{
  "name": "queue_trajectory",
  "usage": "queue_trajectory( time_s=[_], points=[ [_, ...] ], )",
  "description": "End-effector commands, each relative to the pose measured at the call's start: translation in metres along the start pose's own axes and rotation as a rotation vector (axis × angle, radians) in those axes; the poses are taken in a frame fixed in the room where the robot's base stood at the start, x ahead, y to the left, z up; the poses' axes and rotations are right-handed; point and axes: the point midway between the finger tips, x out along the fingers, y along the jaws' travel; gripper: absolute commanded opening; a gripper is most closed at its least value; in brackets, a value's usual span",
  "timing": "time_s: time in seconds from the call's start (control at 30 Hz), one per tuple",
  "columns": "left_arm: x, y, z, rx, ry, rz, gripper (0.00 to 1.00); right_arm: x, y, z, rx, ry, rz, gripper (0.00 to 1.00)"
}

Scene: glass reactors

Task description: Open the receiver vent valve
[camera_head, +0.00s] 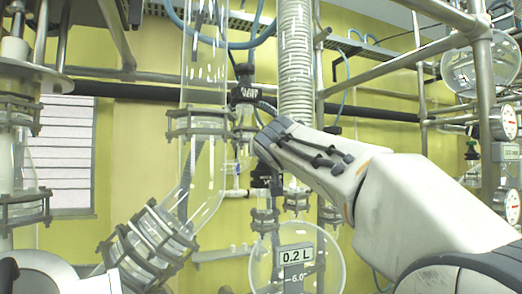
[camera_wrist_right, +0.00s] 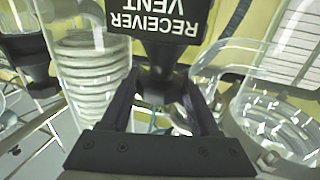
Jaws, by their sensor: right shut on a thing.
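The receiver vent valve (camera_wrist_right: 160,65) is a black part with a round knob, close in front of my right wrist camera. Its black label (camera_wrist_right: 155,18) reads RECEIVER VENT and appears upside down there. My right gripper (camera_wrist_right: 158,95) has a finger on each side of the black knob and is shut on it. In the head view my right arm reaches in from the right, and its wrist hides the valve and the fingertips. My left gripper is not in view.
A round 0.2 L glass vessel (camera_head: 318,270) hangs below.

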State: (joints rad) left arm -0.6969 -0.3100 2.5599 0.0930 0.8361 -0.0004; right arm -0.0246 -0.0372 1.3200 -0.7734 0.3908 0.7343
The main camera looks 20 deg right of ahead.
Motion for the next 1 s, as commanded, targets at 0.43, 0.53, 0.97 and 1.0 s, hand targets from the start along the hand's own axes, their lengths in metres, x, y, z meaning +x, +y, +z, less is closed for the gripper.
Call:
queue_trajectory(
  time_s=[0.43,0.53,0.97,1.0],
  points=[
    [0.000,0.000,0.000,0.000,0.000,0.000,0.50,0.000,0.000,0.000,0.000,-0.001,0.001,0.74],
    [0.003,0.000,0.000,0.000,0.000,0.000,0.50,-0.005,0.000,0.001,0.001,0.001,0.000,0.74],
    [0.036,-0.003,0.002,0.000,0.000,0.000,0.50,-0.082,-0.001,0.003,0.002,0.002,-0.002,0.74],
    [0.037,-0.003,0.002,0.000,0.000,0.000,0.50,-0.087,-0.001,0.003,0.001,0.001,-0.003,0.74]
  ],
)
